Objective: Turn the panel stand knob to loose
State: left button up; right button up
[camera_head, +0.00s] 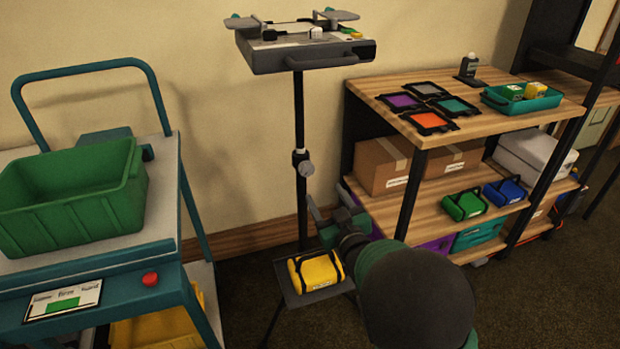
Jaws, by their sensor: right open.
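The panel stand (299,105) is a thin black pole with a dark panel (318,57) on top. Its small grey knob (306,168) sits on a collar partway down the pole. My right gripper (328,206) is open just below and to the right of the knob, apart from it in the picture. Nothing shows between its fingers. My dark round arm link covers part of the floor and the lower shelf. The knob's loose or tight setting cannot be read. My left gripper is out of view.
A yellow case (316,271) lies on a small low tray below the gripper. At left is a teal cart (182,270) with a green bin (75,195). At right, a wooden shelf unit (400,103) holds coloured panels, boxes and cases.

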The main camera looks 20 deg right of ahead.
aim_at(308, 172)
jog(key=w, duration=0.2)
jog(key=w+a+b, duration=0.1)
jog(key=w, duration=0.2)
jog(key=w+b, duration=0.1)
jog(key=w, duration=0.1)
jog(key=shift+w+a+f, duration=0.15)
jog(key=shift+a, duration=0.2)
jog(key=w, duration=0.4)
jog(key=shift+w+d+b, duration=0.15)
jog(key=shift+d+b, duration=0.2)
jog(key=shift+b, duration=0.05)
jog(key=shift+w, duration=0.3)
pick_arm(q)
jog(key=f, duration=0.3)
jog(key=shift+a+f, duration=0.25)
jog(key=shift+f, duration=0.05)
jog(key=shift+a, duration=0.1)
pick_arm(e)
jog(key=shift+a, duration=0.15)
jog(key=shift+c, duration=1.1)
grip_shut()
